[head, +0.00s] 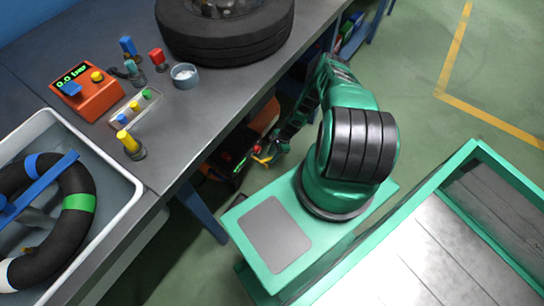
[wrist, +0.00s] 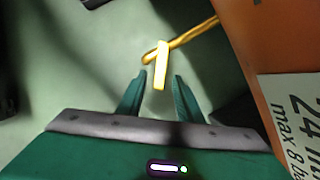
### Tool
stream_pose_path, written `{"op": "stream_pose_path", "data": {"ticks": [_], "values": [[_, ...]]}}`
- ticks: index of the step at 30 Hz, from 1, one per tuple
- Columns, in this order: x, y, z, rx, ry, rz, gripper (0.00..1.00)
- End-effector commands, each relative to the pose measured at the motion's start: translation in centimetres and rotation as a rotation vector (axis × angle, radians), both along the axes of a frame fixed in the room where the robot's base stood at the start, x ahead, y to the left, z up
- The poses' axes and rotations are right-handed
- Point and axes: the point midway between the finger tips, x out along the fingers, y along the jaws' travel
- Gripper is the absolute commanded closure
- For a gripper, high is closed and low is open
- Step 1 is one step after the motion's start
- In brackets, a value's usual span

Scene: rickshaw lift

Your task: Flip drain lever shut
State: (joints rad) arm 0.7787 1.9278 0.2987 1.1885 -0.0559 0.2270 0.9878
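In the wrist view the drain lever (wrist: 161,66) is a pale yellow flat bar at the end of a brass-coloured pipe (wrist: 195,36). The pipe runs in front of the orange tank (wrist: 255,60). My gripper (wrist: 160,76) is open, with its two green fingers apart. The lever's lower end lies between the fingertips in the picture; I cannot tell whether they touch it. In the head view a small yellow fitting (head: 262,158) shows below the bench, close to the end of my arm. My fingers are too small to make out there.
The workbench (head: 225,95) stands left of my arm, with a tire (head: 225,35), an orange pressure gauge box (head: 86,93) and a white tub (head: 120,165) with an inner tube. A blue bench leg (head: 203,213) is near my base. Green floor is open at upper right.

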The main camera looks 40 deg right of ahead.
Motion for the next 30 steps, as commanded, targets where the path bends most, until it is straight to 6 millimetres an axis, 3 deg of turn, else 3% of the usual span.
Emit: {"op": "stream_pose_path", "data": {"ticks": [3,8,14,22,30], "values": [[0.00,0.00,0.01,0.000,0.000,0.000,0.67],[0.02,0.12,0.02,0.000,0.000,0.001,1.00],[0.08,0.09,0.00,-0.001,-0.001,0.020,1.00],[0.76,-0.24,-0.07,-0.002,-0.003,0.227,1.00],[0.87,-0.26,-0.03,-0.001,-0.003,0.252,1.00]]}}
